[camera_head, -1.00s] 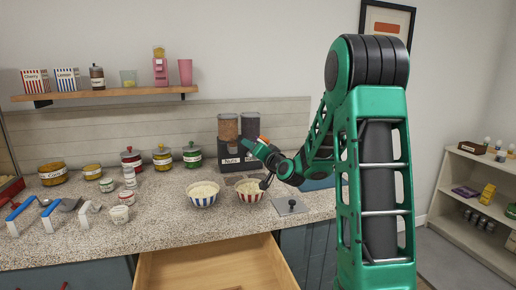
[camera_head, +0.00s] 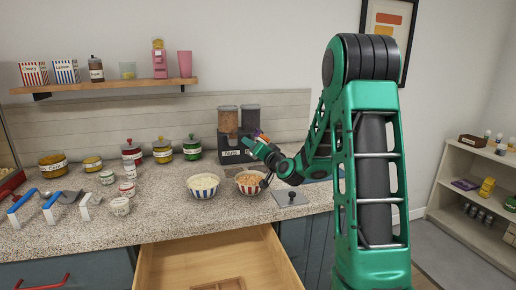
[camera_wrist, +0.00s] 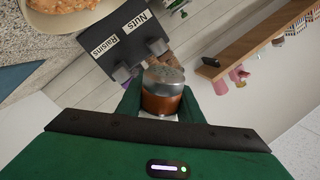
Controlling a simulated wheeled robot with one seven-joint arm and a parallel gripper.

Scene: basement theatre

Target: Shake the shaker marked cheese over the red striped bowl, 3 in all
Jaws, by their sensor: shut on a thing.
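My gripper (camera_wrist: 160,103) is shut on a shaker (camera_wrist: 163,92) with a metal top and orange contents. Its label does not show in the wrist view. In the head view my gripper (camera_head: 259,147) is above and behind the red striped bowl (camera_head: 249,190), with my arm coming in from the right. The bowl stands on the counter, and the popcorn in it looks orange. The bowl's popcorn also shows at the upper left of the wrist view (camera_wrist: 70,5). A blue striped bowl (camera_head: 202,192) with pale popcorn stands to its left.
Dispensers (camera_head: 228,122) stand behind the bowls. A metal plate with a knob (camera_head: 291,198) lies to the right. Several jars (camera_head: 163,154) and small tubs (camera_head: 120,206) stand at the left. An open drawer (camera_head: 220,262) juts out below the counter.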

